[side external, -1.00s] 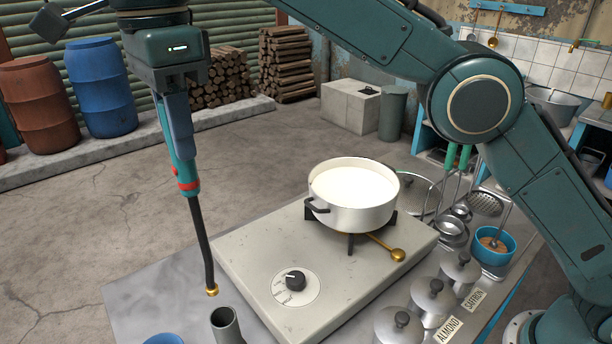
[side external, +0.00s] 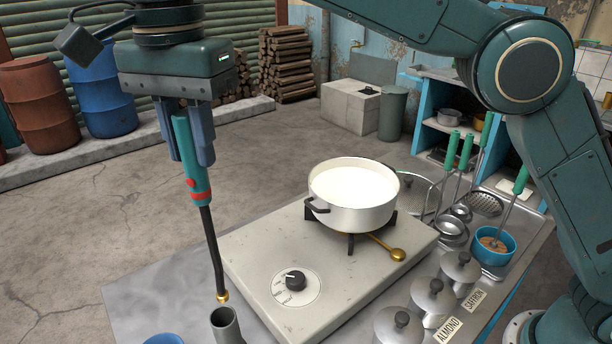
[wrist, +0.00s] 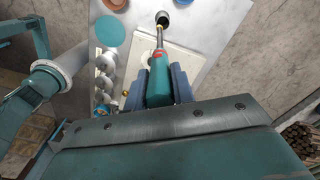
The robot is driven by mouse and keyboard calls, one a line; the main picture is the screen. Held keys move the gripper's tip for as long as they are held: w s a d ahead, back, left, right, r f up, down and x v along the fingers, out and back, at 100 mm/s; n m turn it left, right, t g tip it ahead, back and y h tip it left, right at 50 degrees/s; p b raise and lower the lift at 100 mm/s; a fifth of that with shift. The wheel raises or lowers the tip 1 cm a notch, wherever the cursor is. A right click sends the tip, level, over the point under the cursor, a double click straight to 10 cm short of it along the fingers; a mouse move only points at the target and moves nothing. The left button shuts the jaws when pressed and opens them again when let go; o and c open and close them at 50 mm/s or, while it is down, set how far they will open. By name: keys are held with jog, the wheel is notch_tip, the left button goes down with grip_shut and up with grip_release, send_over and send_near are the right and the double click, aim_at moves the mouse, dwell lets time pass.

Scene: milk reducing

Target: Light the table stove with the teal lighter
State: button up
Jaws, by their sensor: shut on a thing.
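My gripper (side external: 190,138) is shut on the teal lighter (side external: 197,176). The lighter hangs upright, with a red band, a long black neck and a brass tip pointing down. The tip is just above and left of the mouth of a grey metal tube (side external: 227,326), apart from it in the side view. The wrist view shows the lighter (wrist: 158,82) between my fingers, its tip close to the dark tube mouth (wrist: 162,18). The table stove (side external: 330,306) has a black knob (side external: 295,280) and a burner with a white pot (side external: 352,212) of milk on it. No flame shows.
Several lidded grey canisters (side external: 427,300) stand along the stove's right side, with labels such as almond and saffron. A blue cup (side external: 494,247), ladles and a rack stand at the right. Bare metal table (side external: 150,290) lies left of the stove.

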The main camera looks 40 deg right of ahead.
jog(key=s+d+f+n, duration=0.45)
jog(key=d+n, duration=0.25)
jog(key=n, duration=0.7)
jog(key=s+d+m, duration=0.2)
jog(key=d+m, duration=1.8)
jog(key=d, duration=1.1)
jog(key=shift+r, duration=0.35)
jog(key=shift+f, duration=0.15)
jog(key=shift+f, duration=3)
